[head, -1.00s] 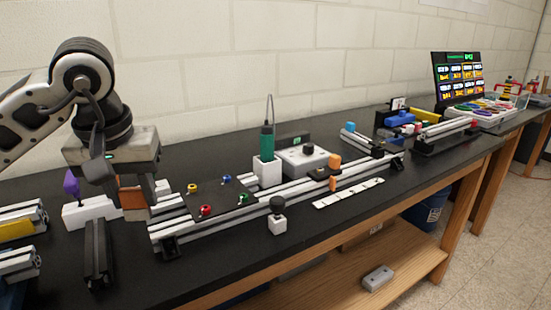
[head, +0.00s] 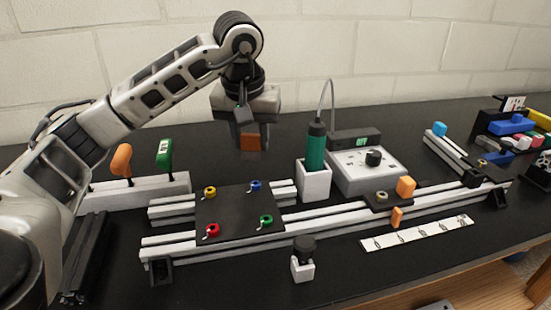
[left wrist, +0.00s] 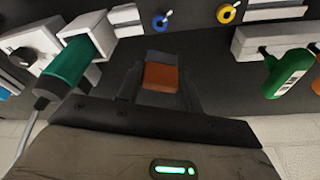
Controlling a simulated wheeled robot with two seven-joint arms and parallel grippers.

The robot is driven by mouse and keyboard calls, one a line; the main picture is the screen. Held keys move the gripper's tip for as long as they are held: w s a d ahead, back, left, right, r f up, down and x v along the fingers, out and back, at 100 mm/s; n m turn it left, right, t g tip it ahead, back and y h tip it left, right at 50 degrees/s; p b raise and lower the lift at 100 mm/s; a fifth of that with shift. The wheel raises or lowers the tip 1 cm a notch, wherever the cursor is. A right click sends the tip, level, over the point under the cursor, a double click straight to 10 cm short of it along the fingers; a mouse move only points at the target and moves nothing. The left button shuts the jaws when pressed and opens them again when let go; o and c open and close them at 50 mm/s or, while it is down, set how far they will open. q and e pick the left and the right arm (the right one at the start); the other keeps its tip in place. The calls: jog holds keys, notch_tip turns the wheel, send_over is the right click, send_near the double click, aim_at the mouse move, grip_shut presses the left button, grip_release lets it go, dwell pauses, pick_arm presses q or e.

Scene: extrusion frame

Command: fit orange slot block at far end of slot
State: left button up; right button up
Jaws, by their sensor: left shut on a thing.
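My left gripper (head: 252,152) is shut on an orange-brown block (head: 254,142), held in the air behind the extrusion frame. The left wrist view also shows the block (left wrist: 161,77) between the fingers of the gripper (left wrist: 163,85). The long aluminium extrusion (head: 330,212) with its slots runs along the bench, apart from the block. A sliding piece on it carries a brighter orange block (head: 405,186), with an orange tab (head: 397,216) at its front. My right gripper is not in view.
A dark plate (head: 240,215) with coloured ring knobs lies over the rails. A green tool (head: 316,147) stands in a white holder (head: 313,181), beside a grey control box (head: 365,172). Orange (head: 121,159) and green (head: 164,154) handles stand at left. A white scale strip (head: 418,233) lies in front.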

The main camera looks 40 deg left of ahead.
pick_arm(q)
jog(key=w+f, duration=0.4)
jog(key=w+a+f, duration=0.1)
jog(key=w+f, duration=0.1)
jog(key=shift+f, duration=0.1)
jog(key=shift+p+x, duration=0.55)
jog(key=shift+x, duration=1.2)
jog(key=shift+s+d+f, duration=0.1)
jog(key=shift+f, duration=0.15)
jog(key=o, duration=1)
